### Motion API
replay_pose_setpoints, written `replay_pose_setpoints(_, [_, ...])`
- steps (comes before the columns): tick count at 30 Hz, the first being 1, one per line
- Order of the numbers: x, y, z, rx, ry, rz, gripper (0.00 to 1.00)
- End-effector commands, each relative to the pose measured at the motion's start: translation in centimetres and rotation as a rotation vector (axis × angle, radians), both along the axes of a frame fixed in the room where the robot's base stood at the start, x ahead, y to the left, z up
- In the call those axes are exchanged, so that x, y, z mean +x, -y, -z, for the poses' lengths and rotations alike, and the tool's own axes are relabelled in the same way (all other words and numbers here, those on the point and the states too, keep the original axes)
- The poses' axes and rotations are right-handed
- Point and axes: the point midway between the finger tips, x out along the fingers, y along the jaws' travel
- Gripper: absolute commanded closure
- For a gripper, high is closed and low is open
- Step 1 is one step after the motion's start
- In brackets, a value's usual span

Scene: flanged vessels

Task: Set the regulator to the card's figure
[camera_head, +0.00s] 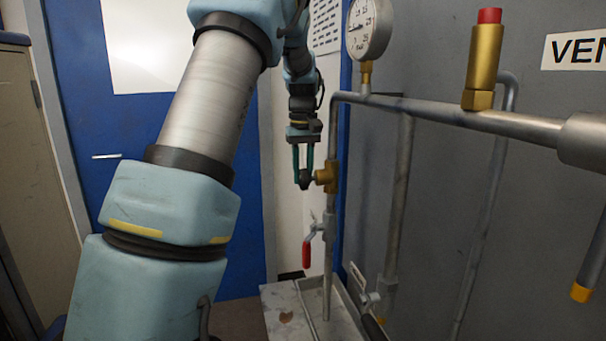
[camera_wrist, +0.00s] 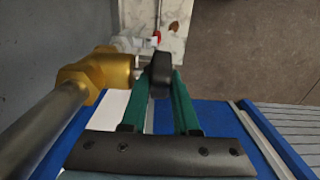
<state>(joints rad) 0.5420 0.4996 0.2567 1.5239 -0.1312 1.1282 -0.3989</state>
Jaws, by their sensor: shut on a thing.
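The brass regulator body (camera_head: 325,176) sits on the vertical pipe below the gauge; it also shows in the wrist view (camera_wrist: 95,72). Its black knob (camera_head: 306,180) points left, and it shows in the wrist view (camera_wrist: 160,70) between the green fingertips. My gripper (camera_head: 304,172) is shut on the knob; in the wrist view its fingers (camera_wrist: 162,82) press on both sides of it. The round pressure gauge (camera_head: 367,28) stands on the pipe above, its figures too small to read surely. A white card with printed lines (camera_head: 325,22) hangs behind; its text is illegible.
A red-handled valve (camera_head: 307,254) sits below the regulator. A brass relief valve with a red cap (camera_head: 484,60) stands on the horizontal pipe (camera_head: 440,112). A grey panel with a "VEN" sign (camera_head: 577,50) is behind. A blue door (camera_head: 85,130) is at left.

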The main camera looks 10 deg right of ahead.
Motion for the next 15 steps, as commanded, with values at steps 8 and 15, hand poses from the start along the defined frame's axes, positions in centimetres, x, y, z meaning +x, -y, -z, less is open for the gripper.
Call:
replay_pose_setpoints(8, [-0.19,0.05,0.45,0.013,0.108,0.002,1.0])
replay_pose_setpoints(15, [-0.54,0.18,0.67,0.035,0.286,0.003,1.0])
